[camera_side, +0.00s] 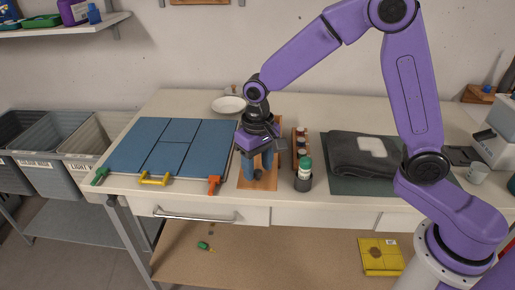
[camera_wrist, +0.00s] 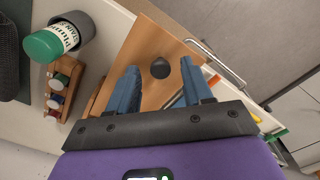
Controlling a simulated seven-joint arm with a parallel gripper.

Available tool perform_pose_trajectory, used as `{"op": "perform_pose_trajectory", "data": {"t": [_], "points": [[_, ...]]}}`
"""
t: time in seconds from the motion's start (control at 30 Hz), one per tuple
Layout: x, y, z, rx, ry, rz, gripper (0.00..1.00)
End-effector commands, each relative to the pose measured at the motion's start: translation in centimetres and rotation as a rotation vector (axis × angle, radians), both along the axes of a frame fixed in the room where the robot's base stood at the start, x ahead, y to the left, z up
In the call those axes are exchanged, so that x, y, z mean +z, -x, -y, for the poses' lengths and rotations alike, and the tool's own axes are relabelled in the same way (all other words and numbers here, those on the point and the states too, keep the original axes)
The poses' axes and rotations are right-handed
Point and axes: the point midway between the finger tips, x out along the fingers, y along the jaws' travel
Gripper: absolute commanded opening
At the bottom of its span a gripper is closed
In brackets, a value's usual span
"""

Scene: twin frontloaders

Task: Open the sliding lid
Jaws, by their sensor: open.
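A wooden lid or board (camera_wrist: 150,45) with a dark round knob (camera_wrist: 160,68) lies below my gripper in the wrist view. The same narrow wooden piece (camera_side: 257,184) lies near the front edge of the table in the side view. My gripper (camera_side: 257,172) points down over it. In the wrist view my gripper (camera_wrist: 160,66) is open, with one blue finger on each side of the knob and a gap to it. I cannot tell how high the fingertips are above the wood. In the side view the fingers hide the knob.
A green-capped bottle in a dark cup (camera_side: 304,175) and a rack of small bottles (camera_side: 300,147) stand close to the right. Blue panels (camera_side: 170,148) with coloured handles lie to the left. A folded dark cloth (camera_side: 362,155) is farther right. A drawer handle (camera_side: 193,215) juts from the front.

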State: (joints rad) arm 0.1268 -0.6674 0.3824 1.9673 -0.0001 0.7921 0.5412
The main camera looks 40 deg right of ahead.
Motion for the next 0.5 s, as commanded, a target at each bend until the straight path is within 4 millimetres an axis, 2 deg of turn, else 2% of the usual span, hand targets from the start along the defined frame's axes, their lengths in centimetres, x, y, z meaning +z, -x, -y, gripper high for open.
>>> {"op": "perform_pose_trajectory", "data": {"t": [0.17, 0.5], "points": [[2.2, -0.1, -0.1, 0.001, -0.004, 0.006, 0.50], [9.3, -0.1, -0.1, 0.000, -0.004, 0.007, 0.50]]}}
